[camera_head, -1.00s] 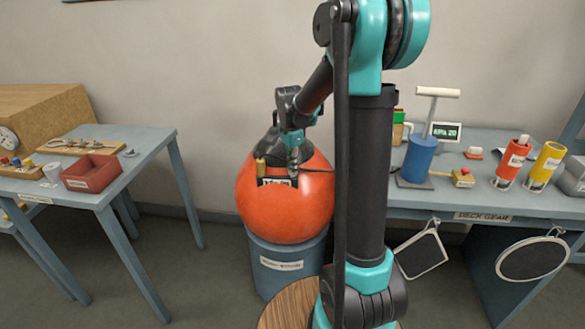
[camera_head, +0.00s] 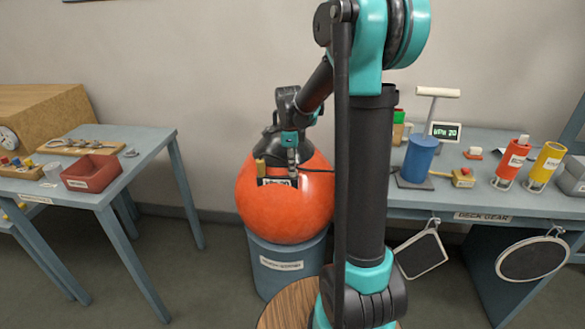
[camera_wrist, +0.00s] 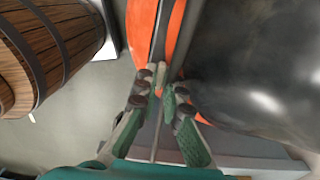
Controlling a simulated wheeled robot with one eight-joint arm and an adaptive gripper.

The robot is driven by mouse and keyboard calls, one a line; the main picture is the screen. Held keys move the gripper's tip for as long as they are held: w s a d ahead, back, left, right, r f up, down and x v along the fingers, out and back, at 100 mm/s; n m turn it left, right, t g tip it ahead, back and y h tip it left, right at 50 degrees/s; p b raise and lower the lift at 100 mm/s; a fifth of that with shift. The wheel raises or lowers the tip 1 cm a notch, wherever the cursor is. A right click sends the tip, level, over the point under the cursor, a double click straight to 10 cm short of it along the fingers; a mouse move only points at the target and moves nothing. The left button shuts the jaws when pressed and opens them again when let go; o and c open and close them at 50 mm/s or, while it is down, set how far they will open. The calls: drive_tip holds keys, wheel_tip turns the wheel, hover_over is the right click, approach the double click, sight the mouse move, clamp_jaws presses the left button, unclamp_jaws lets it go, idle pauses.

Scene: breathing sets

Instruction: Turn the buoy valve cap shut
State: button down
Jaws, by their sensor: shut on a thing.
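The orange buoy (camera_head: 285,215) sits on a blue-grey drum stand (camera_head: 282,270), with its black top (camera_head: 270,150) upward. A short brass-coloured post (camera_head: 260,166) and a small dark label stand on its near side. My gripper (camera_head: 293,170) points down at the buoy's upper side, right of that post. In the wrist view my gripper (camera_wrist: 162,88) has its fingertips close together on a small thing against the buoy. This is at the valve cap's place, but the fingers hide it, so its turn cannot be read. The orange surface (camera_wrist: 143,25) and black top (camera_wrist: 265,80) also show there.
A dark hose runs from the buoy behind my arm towards the blue pump (camera_head: 420,160) on the right bench. A display (camera_head: 445,131) stands behind it. A left table (camera_head: 140,150) carries a red tray (camera_head: 90,172). The wrist view shows a wooden barrel (camera_wrist: 60,35).

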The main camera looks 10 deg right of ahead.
idle(0.4)
drive_tip(key=c, duration=1.9)
unclamp_jaws()
drive_tip(key=shift+c, duration=0.2)
drive_tip(key=shift+r, duration=0.15)
wheel_tip(320, 180, up, 12)
drive_tip(key=shift+a, duration=0.25)
drive_tip(key=s+d+f+n+t, duration=0.2)
drive_tip(key=s+f+n, duration=0.7)
drive_tip(key=s+n, duration=0.1)
drive_tip(key=s+d+f+n+t, duration=0.2)
drive_tip(key=s+f+n, duration=0.7)
drive_tip(key=s+n, duration=0.2)
drive_tip(key=shift+s+d+n, duration=0.15)
drive_tip(key=shift+s+n, duration=0.15)
drive_tip(key=shift+s, duration=0.65)
